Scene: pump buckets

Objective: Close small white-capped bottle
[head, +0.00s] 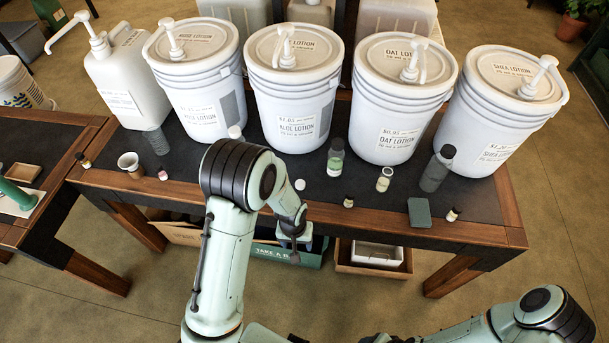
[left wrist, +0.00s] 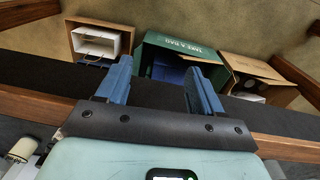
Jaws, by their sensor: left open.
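A white-capped top (head: 236,132) shows behind my left arm in the head view; the arm hides what is below it. A small round white cap (head: 299,184) sits on the dark table top, just right of my left arm; I cannot tell whether a bottle is under it. My left gripper (head: 294,250) points down past the table's front edge, apart from both. In the left wrist view its blue fingers (left wrist: 160,85) are spread with nothing between them. A pale cylinder (left wrist: 21,149) shows at that view's lower left. My right arm shows at the lower right, its gripper out of sight.
Large lotion buckets (head: 292,105) line the table's back. A green-filled bottle (head: 335,158), a small jar (head: 384,179) and a grey bottle (head: 437,170) stand in front. A green box (head: 300,255) and a wooden crate (head: 345,262) lie below the front edge.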

